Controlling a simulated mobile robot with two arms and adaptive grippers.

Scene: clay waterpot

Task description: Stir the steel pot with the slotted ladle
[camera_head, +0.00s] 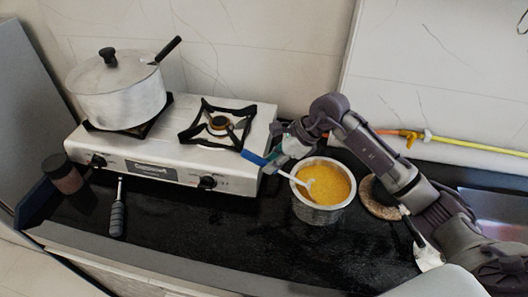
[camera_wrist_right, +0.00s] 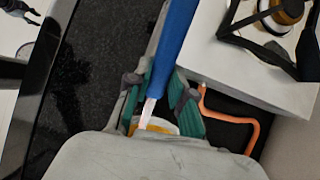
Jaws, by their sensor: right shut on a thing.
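The steel pot (camera_head: 322,214) stands on the black counter to the right of the stove and holds a yellow mixture (camera_head: 328,181). The slotted ladle, with a blue handle (camera_head: 254,158) and a pale shaft, leans into the pot with its head end in the mixture; its slots are hidden. My right gripper (camera_head: 281,155) is shut on the ladle just left of the pot's rim. In the right wrist view, the blue handle (camera_wrist_right: 176,40) runs between the fingers (camera_wrist_right: 158,95), and a little yellow shows beyond. My left gripper is not in view.
A two-burner stove (camera_head: 165,162) carries a lidded pot (camera_head: 118,92) on its left burner; its right burner (camera_head: 219,124) is bare. A round brown board (camera_head: 381,205) lies right of the steel pot.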

